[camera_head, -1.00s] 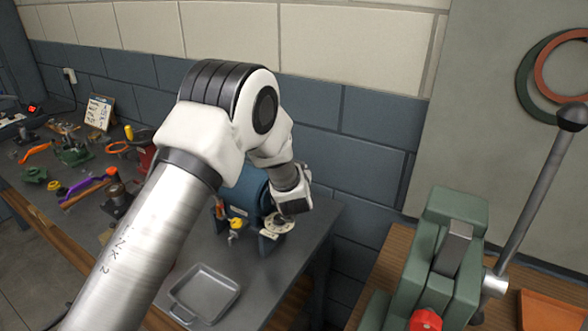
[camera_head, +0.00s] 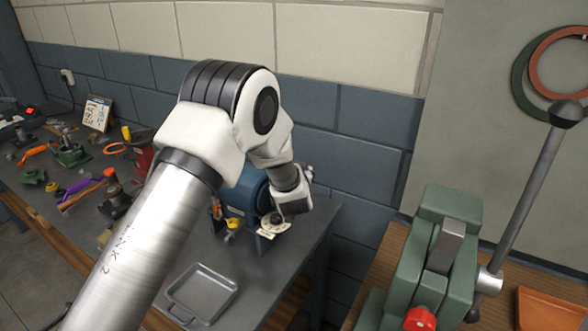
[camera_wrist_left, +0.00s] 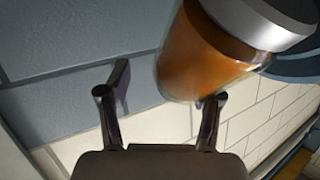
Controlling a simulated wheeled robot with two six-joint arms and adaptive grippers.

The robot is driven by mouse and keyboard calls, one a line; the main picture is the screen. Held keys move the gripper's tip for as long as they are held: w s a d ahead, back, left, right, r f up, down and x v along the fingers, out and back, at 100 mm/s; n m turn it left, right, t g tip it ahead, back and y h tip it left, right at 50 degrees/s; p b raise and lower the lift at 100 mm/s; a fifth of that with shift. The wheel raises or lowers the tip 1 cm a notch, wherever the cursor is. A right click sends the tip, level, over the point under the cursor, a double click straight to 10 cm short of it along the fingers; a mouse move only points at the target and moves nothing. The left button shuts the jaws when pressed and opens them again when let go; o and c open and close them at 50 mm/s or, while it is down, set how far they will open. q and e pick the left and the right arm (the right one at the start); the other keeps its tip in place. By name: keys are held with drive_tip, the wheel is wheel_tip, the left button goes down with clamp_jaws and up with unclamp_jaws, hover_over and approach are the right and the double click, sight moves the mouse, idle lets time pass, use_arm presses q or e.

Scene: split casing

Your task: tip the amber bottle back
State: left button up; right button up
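The amber bottle (camera_wrist_left: 200,62) shows at the upper right of the left wrist view. It has an orange-brown body and a grey-white collar or cap (camera_wrist_left: 262,18), and it lies slanted in that picture. My left gripper (camera_wrist_left: 163,92) has its two fingers spread apart. The bottle's rounded end lies close to the right-hand finger; I cannot tell whether they touch. In the head view my left arm reaches over the bench, and its fingers and the bottle cannot be made out there. My right gripper is not in view.
A blue machine (camera_head: 240,200) stands on the grey bench under my left wrist. An empty grey tray (camera_head: 203,293) lies in front of it. Tools and small parts clutter the bench's left side. A green press (camera_head: 428,265) with a long lever stands on the right bench. A brick wall is behind.

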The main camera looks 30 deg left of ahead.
use_arm(q)
drive_tip(key=shift+s+f, duration=0.25)
drive_tip(key=shift+f, duration=0.45)
drive_tip(key=shift+s+a, duration=0.1)
drive_tip(key=shift+a, duration=0.2)
drive_tip(key=shift+a+f+g, duration=0.1)
drive_tip(key=shift+a+g, duration=0.1)
drive_tip(key=shift+g, duration=0.1)
